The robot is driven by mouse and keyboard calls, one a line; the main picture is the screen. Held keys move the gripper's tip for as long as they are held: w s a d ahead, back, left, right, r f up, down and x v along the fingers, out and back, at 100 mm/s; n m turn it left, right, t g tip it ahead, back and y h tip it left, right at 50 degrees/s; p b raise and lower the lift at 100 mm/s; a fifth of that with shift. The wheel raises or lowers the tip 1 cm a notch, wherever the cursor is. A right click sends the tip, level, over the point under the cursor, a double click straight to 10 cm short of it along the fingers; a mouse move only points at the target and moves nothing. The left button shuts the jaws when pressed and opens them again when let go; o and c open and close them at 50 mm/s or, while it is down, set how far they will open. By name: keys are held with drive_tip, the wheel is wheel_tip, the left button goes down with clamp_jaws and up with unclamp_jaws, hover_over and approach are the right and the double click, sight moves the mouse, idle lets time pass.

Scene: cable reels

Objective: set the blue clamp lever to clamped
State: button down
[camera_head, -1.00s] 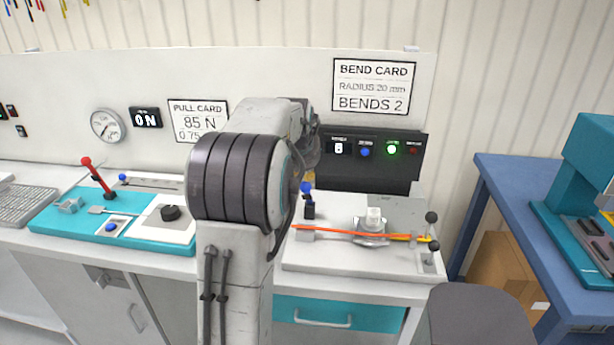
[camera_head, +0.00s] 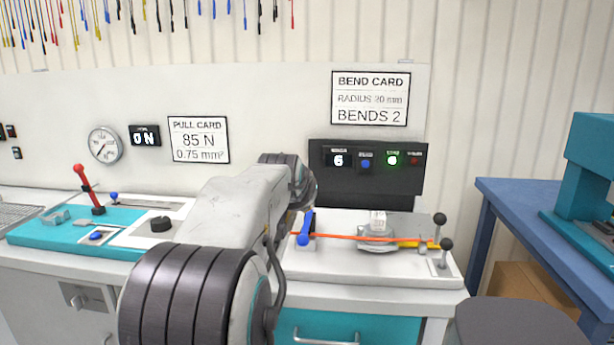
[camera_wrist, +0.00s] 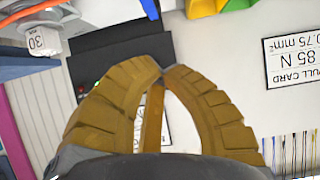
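The blue clamp lever (camera_head: 304,232) stands at the left end of the bending fixture (camera_head: 400,273), beside the orange wire (camera_head: 340,237). A blue bar at the top edge of the wrist view, which looks like this lever (camera_wrist: 150,8), is cut off by the frame. My gripper (camera_wrist: 161,72) has its tan fingers meeting at the tips, with nothing seen between them. The lever lies beyond the fingertips, apart from them in that picture. In the head view my arm hides most of the gripper, just behind the lever.
A round former (camera_head: 377,236) marked 30 in the wrist view and black-knobbed levers (camera_head: 443,244) are right of the clamp. A black display panel (camera_head: 368,178) stands behind. The teal pull tester (camera_head: 60,234) is at left, a blue table (camera_head: 500,200) at right.

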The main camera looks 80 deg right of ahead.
sight(299, 242)
drive_tip(key=shift+a+f+h+b, duration=0.45)
drive_tip(key=shift+f+b, duration=0.3)
drive_tip(key=shift+b, duration=0.95)
drive_tip(key=shift+a+f+h+b, duration=0.35)
drive_tip(key=shift+f+h+b, duration=0.3)
drive_tip(key=shift+b, duration=1.05)
drive_tip(key=shift+a+f+h+b, duration=0.4)
drive_tip(key=shift+f+b, duration=0.45)
drive_tip(key=shift+b, duration=0.85)
drive_tip(key=shift+s+a+f+b, duration=0.1)
drive_tip(key=shift+a+f+b, duration=0.2)
drive_tip(key=shift+f+b, duration=0.65)
drive_tip(key=shift+a+f+b, duration=0.3)
drive_tip(key=shift+f+b, duration=0.45)
drive_tip(key=shift+b, duration=0.65)
drive_tip(key=shift+r+p, duration=0.55)
drive_tip(key=shift+r, duration=0.05)
drive_tip(key=p+v, duration=0.3)
drive_tip(key=v, duration=0.8)
drive_tip(key=shift+r, duration=0.25)
drive_tip(key=shift+a, duration=0.1)
